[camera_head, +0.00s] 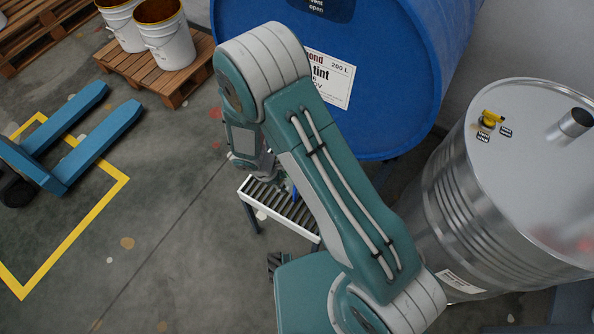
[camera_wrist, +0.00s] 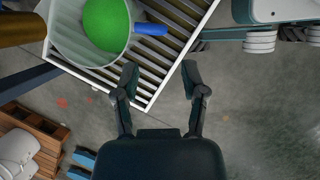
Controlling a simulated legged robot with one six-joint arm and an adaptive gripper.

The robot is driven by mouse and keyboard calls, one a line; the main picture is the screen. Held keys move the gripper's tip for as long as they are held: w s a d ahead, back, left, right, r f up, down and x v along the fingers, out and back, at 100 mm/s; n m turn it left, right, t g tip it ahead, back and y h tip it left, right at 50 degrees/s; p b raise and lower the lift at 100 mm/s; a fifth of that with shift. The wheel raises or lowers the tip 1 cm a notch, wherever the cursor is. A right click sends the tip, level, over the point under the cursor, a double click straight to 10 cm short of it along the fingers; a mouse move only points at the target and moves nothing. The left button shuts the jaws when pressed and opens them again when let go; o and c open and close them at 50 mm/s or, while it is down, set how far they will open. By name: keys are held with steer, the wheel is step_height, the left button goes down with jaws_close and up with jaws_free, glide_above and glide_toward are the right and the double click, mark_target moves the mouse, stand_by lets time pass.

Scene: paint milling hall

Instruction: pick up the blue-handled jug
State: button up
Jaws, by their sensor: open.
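The jug (camera_wrist: 66,38) shows in the wrist view at the upper left, a pale vessel with green inside. Its blue handle (camera_wrist: 150,29) points right. It stands on a white slatted rack (camera_wrist: 185,45). In the head view the rack (camera_head: 262,213) is partly behind my arm, and only a bit of blue shows there. My gripper (camera_wrist: 160,80) is open and empty in the wrist view, its fingertips at the rack's edge. The handle lies ahead of the fingers, apart from them.
A blue pallet jack (camera_head: 85,145) and a pallet (camera_head: 135,72) with white buckets (camera_head: 170,45) are at left. The floor left of the rack is clear.

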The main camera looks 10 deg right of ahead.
steer(key=x, duration=0.8)
steer(key=a+x, duration=0.1)
steer(key=x, duration=0.2)
steer(key=shift+s+d+f, duration=0.15)
steer(key=shift+d+f, duration=0.05)
steer(key=shift+f, duration=0.35)
jaws_close()
